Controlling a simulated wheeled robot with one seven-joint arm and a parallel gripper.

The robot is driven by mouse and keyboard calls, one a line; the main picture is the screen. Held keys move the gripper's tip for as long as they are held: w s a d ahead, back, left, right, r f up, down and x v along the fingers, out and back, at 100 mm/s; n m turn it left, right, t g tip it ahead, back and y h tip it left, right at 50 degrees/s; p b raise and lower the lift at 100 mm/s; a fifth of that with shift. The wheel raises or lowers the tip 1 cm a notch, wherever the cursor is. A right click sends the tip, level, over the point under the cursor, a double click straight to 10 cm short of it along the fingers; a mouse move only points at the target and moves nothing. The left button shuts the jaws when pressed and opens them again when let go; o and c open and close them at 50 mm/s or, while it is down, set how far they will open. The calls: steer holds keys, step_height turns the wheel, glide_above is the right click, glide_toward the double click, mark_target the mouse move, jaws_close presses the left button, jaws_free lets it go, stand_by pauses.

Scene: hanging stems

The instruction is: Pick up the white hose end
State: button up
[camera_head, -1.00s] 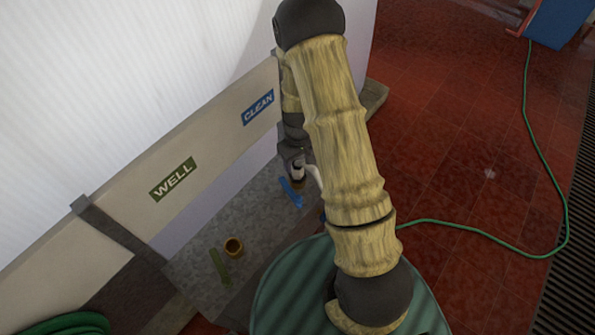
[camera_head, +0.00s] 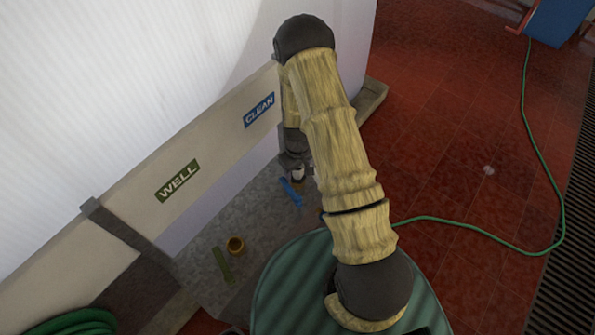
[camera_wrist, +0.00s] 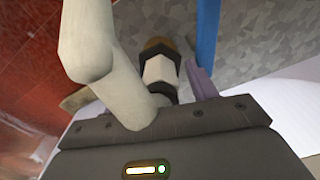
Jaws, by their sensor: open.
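The white hose end (camera_wrist: 158,69) shows in the wrist view, with a black collar near me and a brown piece at its far end. I cannot tell whether that piece is its tip or a ring around it. A pale thick tube, seemingly its hose (camera_wrist: 88,45), bends across the left of the wrist view. My gripper (camera_head: 295,164) is open at the hose end, above the bench by the blue strip (camera_head: 291,192). Contact cannot be told.
A brown ring (camera_head: 236,246) and a green strip (camera_head: 222,265) lie on the grey bench (camera_head: 205,250). A board with WELL (camera_head: 177,181) and CLEAN (camera_head: 259,111) labels runs along the left. A green barrel-like top (camera_head: 285,290) stands in front. A green hose (camera_head: 470,229) crosses the red floor.

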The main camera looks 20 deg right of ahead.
stand_by(0.4)
steer(key=c, duration=1.1)
steer(key=shift+o, duration=0.2)
steer(key=shift+r, duration=0.1)
step_height(320, 180, up, 10)
steer(key=b, duration=0.3)
